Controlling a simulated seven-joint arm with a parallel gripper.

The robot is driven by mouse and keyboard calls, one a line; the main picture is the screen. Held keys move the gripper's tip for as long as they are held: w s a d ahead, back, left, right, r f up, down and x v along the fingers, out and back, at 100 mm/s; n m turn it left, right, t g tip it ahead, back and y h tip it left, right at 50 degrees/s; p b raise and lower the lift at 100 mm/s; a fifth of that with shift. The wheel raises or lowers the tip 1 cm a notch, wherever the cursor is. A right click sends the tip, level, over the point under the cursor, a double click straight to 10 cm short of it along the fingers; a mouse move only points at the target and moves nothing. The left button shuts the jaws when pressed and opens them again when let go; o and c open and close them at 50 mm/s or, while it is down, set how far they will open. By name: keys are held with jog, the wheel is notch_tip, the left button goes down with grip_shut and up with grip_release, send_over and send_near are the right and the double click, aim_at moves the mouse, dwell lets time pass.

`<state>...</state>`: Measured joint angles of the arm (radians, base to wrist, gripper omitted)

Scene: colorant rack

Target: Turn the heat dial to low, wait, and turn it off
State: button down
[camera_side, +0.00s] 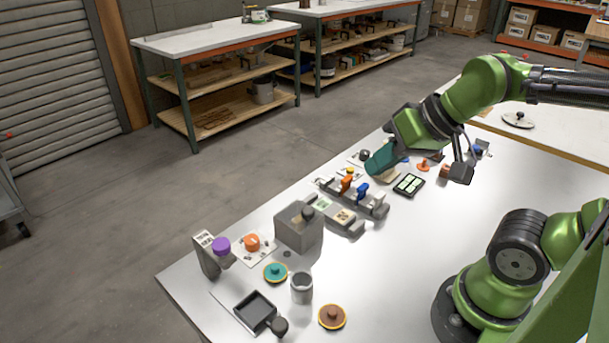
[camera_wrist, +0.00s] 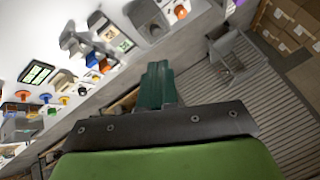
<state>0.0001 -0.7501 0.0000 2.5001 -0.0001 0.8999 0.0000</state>
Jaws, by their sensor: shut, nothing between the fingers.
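I cannot tell for sure which knob is the heat dial; no label is readable. An orange round knob (camera_side: 252,242) sits on a white marked plate at the front left of the table, beside a purple knob (camera_side: 222,245). In the wrist view an orange knob (camera_wrist: 180,12) shows at the top edge. Another orange knob (camera_side: 424,164) stands at the far side of the table, right of my gripper. My gripper (camera_side: 376,164) has teal fingers and hangs above the far part of the table, touching nothing visible. In the wrist view its fingers (camera_wrist: 158,78) are together and empty.
A dark panel with pale green squares (camera_side: 408,184) lies near the gripper. A grey fixture with orange and blue levers (camera_side: 362,192), a grey block (camera_side: 297,227), a metal cup (camera_side: 301,289) and a black tray (camera_side: 256,309) stand along the table. The table's right middle is clear.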

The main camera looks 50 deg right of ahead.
jog(key=c, duration=1.5)
grip_release()
jog(key=shift+f, duration=0.25)
jog(key=o, duration=0.5)
jog(key=shift+w+f+g, duration=0.35)
jog(key=shift+w, duration=0.25)
jog(key=shift+w+f+g, duration=0.3)
jog(key=shift+w+g, duration=0.05)
jog(key=shift+w, duration=0.2)
jog(key=shift+o, duration=1.3)
jog(key=w+f+m+g, duration=0.1)
jog(key=w+g, duration=0.1)
jog(key=w, duration=0.5)
jog(key=shift+a+m, duration=0.3)
jog(key=shift+a, duration=0.1)
jog(key=m+g+y, duration=0.2)
jog(key=m+g, duration=0.3)
jog(key=m, duration=0.4)
send_over(252, 237)
jog(key=w+d, duration=0.2)
jog(key=d, duration=0.4)
notch_tip(252, 237, down, 6)
jog(key=x, duration=1.5)
jog(key=shift+s+a+f, duration=0.25)
jog(key=shift+f, duration=0.05)
jog(key=shift+n, duration=0.3)
jog(key=c, duration=1)
